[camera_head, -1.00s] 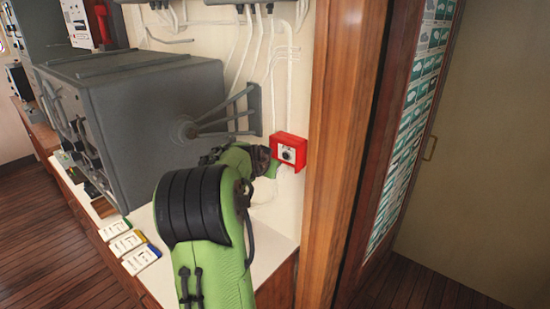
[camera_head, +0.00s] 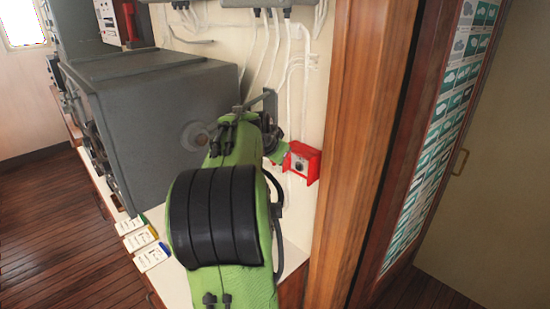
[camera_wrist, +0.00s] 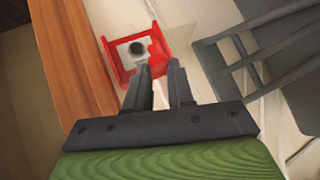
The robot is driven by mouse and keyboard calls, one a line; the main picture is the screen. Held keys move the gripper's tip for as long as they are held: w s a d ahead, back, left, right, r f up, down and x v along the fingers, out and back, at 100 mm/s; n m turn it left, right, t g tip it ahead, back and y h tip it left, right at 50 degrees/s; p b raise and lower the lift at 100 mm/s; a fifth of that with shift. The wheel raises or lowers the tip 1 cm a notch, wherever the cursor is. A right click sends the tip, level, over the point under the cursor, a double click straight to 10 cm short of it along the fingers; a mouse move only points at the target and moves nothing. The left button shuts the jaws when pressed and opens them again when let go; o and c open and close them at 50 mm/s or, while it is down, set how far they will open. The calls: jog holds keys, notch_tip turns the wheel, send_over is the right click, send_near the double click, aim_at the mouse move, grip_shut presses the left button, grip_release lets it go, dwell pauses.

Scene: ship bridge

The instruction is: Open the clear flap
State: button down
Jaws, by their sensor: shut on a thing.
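The red box (camera_head: 306,164) with a round dark button is fixed to the pale wall beside the wooden post. It also shows in the wrist view (camera_wrist: 116,60), with the dark button (camera_wrist: 136,48) in its middle. My gripper (camera_wrist: 159,66) is at the box's edge, its two dark fingers close together with a narrow gap. It is shut on the clear flap's red-edged side (camera_wrist: 157,42). In the head view, my green arm hides most of the gripper.
A large grey cabinet (camera_head: 150,110) stands left of my arm, with a bracket close by. A wooden post (camera_head: 358,130) rises just right of the box. White cables (camera_head: 284,75) run down the wall. Small cards (camera_head: 140,240) lie on the counter.

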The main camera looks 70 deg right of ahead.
jog(key=shift+s+d+r, duration=0.25)
jog(key=shift+d+r, duration=0.05)
jog(key=shift+r, duration=0.35)
jog(key=c, duration=1.3)
grip_release()
jog(key=shift+d+f, duration=0.2)
jog(key=shift+d, duration=0.05)
jog(key=shift+w+a, duration=0.1)
jog(key=shift+a, duration=0.1)
jog(key=shift+a+r, duration=0.3)
jog(key=shift+r, duration=0.05)
jog(key=v, duration=1.5)
jog(key=shift+d+f, duration=0.1)
